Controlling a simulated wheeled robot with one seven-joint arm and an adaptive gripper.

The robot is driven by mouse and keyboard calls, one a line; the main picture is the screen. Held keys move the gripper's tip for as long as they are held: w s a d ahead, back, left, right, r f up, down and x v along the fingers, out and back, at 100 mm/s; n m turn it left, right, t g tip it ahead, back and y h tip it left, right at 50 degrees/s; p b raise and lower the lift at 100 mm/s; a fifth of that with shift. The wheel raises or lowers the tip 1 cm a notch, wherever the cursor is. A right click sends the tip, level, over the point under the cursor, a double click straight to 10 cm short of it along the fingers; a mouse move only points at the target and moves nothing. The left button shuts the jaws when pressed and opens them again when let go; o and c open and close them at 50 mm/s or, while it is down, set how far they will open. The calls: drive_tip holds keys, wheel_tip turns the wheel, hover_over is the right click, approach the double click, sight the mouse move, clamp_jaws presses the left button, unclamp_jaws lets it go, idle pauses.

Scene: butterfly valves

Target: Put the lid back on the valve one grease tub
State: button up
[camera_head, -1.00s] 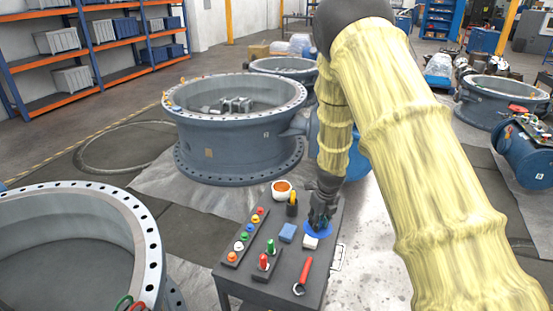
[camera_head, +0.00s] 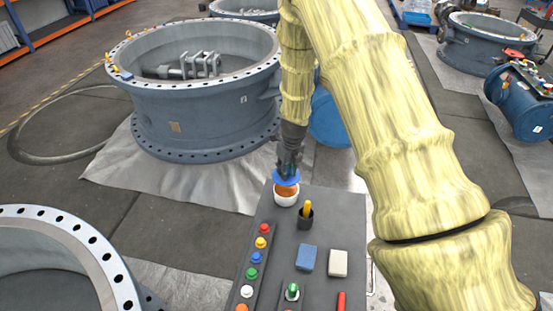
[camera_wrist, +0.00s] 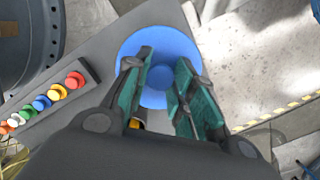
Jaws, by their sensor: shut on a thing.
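The blue round lid (camera_head: 287,177) is in my gripper (camera_head: 289,168), just above the white grease tub (camera_head: 286,198) at the far left corner of the dark cart top. Orange-brown grease shows in the tub below the lid's edge. In the wrist view the lid (camera_wrist: 183,47) is a blue disc with a central knob (camera_wrist: 160,78). My gripper (camera_wrist: 162,80) has its green-padded fingers either side of that knob. The lid hides the tub in the wrist view. A small gap seems to show between lid and tub, though exact centring cannot be told.
On the cart top (camera_head: 283,238) a dark cup with a yellow-handled tool (camera_head: 306,215) stands close right of the tub. A blue block (camera_head: 306,258), a pale block (camera_head: 338,263) and a rack of coloured knobs (camera_head: 257,257) are nearer. A large valve body (camera_head: 205,115) stands behind.

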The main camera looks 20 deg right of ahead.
sight(288, 178)
drive_tip(key=shift+w+a+f, duration=0.1)
drive_tip(key=shift+w+f, duration=0.1)
drive_tip(key=shift+w, duration=0.15)
drive_tip(key=s+b, duration=0.2)
drive_tip(key=s, duration=0.1)
drive_tip(key=shift+s+f+b, duration=0.1)
drive_tip(key=shift+f+b, duration=0.1)
drive_tip(key=shift+b, duration=0.2)
drive_tip(key=shift+s+f, duration=0.1)
drive_tip(key=shift+f, duration=0.05)
drive_tip(key=w+f, duration=0.1)
drive_tip(key=f+b, duration=0.1)
drive_tip(key=w+f, duration=0.1)
drive_tip(key=f, duration=0.1)
drive_tip(key=shift+w, duration=0.35)
drive_tip(key=shift+f, duration=0.2)
drive_tip(key=shift+s+b, duration=0.25)
drive_tip(key=shift+b, duration=0.05)
drive_tip(key=shift+s+r, duration=0.25)
drive_tip(key=shift+s, duration=0.25)
drive_tip(key=shift+w+f, duration=0.45)
drive_tip(key=shift+f, duration=0.05)
drive_tip(key=shift+s+r, duration=0.2)
drive_tip(key=shift+r, duration=0.05)
drive_tip(key=shift+w+f, duration=0.1)
drive_tip(key=shift+w+p, duration=0.1)
drive_tip(key=shift+p, duration=0.2)
drive_tip(key=shift+p, duration=0.35)
